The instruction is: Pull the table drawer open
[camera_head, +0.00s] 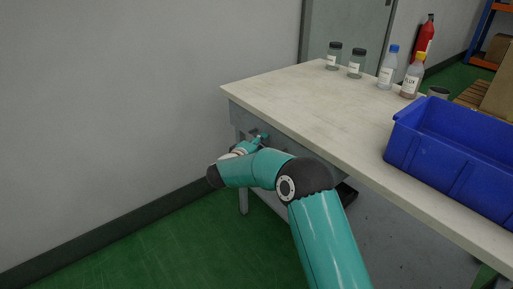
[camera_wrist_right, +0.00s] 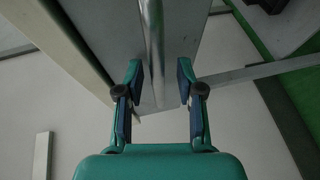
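The table (camera_head: 300,95) has a pale top, with a grey drawer front (camera_head: 289,146) under its near edge. The drawer looks shut, though my right arm hides part of it. My right gripper (camera_head: 262,138) is at the drawer front, just below the tabletop edge. In the right wrist view my right gripper (camera_wrist_right: 160,82) is open. A grey metal bar, the drawer handle (camera_wrist_right: 153,45), runs between the two fingers, nearer the left one. I see no clear contact of the fingers with it. My left gripper is not in view.
A blue bin (camera_head: 440,160) stands on the table at the right. Several jars and bottles (camera_head: 357,64) stand along the far edge. A grey wall (camera_head: 130,90) is at the left. The green floor (camera_head: 140,245) before the table is clear.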

